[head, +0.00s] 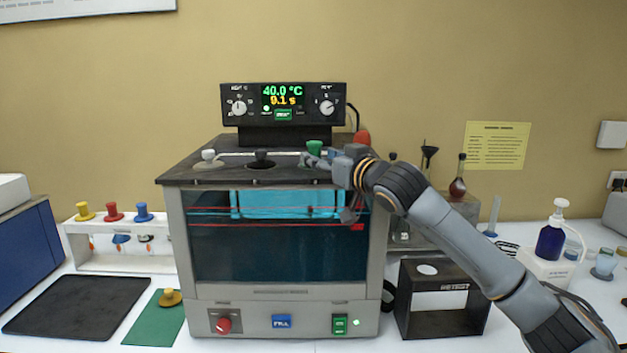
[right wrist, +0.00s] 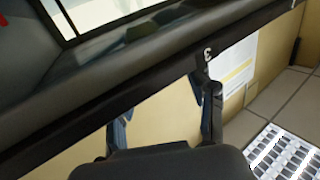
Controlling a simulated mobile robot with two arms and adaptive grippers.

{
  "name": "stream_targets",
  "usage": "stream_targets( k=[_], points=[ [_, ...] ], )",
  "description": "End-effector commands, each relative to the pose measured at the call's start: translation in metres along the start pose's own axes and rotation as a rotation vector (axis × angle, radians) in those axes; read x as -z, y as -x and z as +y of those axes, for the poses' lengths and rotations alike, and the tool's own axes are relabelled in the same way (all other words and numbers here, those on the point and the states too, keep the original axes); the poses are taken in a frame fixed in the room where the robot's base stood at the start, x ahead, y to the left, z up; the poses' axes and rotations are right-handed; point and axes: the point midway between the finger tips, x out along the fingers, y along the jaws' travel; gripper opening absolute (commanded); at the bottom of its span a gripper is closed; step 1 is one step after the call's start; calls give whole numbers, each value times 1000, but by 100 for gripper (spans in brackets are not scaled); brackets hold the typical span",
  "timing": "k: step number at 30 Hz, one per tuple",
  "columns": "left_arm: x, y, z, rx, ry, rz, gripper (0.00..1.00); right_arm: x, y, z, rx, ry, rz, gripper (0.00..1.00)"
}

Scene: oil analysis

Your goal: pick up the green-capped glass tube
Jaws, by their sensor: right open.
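The green-capped tube shows as a green cap (head: 315,147) above the lid of the heated bath (head: 285,318), on the lid's right side. Its glass part cannot be made out. My right gripper (head: 318,159) is at the lid, close by the cap and partly in front of its lower part; whether they touch cannot be told. In the right wrist view the fingers of my right gripper (right wrist: 165,115) stand apart with nothing seen between them, by the lid's dark edge. The green cap is not clear in that view. My left gripper is not in view.
A white cap (head: 208,156) and a black cap (head: 261,157) sit on the same lid. The display box (head: 283,100) stands behind. A white rack (head: 125,262) with coloured caps is at left. A black stand (head: 440,325) and blue bottle (head: 550,243) are at right.

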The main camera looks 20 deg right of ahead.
Motion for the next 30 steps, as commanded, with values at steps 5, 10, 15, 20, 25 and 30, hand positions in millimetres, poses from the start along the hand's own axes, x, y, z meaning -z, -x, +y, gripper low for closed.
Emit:
stream_targets(
  k=[5, 10, 15, 20, 25, 30],
  points=[
    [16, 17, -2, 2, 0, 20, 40, 3, -22, 6, -2, 0, -1, 55],
    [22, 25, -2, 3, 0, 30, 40, 1, -42, 7, 0, 0, 0, 55],
    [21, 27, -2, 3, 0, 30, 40, -2, -49, 7, 1, 1, 0, 55],
    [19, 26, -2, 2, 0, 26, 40, -2, -49, 7, 1, 1, 0, 55],
    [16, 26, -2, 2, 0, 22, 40, -2, -49, 7, 1, 1, 0, 26],
    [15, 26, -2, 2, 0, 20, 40, -2, -49, 7, 1, 0, 0, 0]
  ],
)
